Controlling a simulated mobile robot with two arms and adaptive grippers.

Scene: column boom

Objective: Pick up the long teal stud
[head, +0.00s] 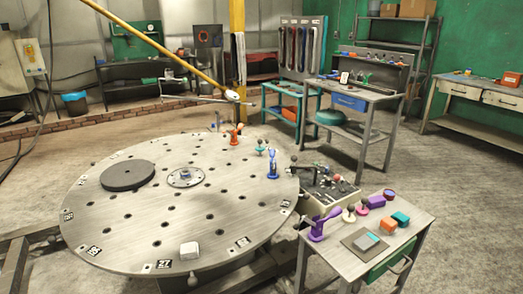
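A small teal piece (259,149) stands upright near the right rim of the round steel table (150,230), between an orange piece and a blue piece. Which teal thing is the long stud is too small to tell. Neither of my grippers is in view.
An orange piece (235,137) and a blue piece (272,166) stand on the round table, with a dark disc (128,175) and white block (189,250). The side table also holds purple (322,226) and orange (387,226) pieces. A yellow boom (165,46) hangs overhead.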

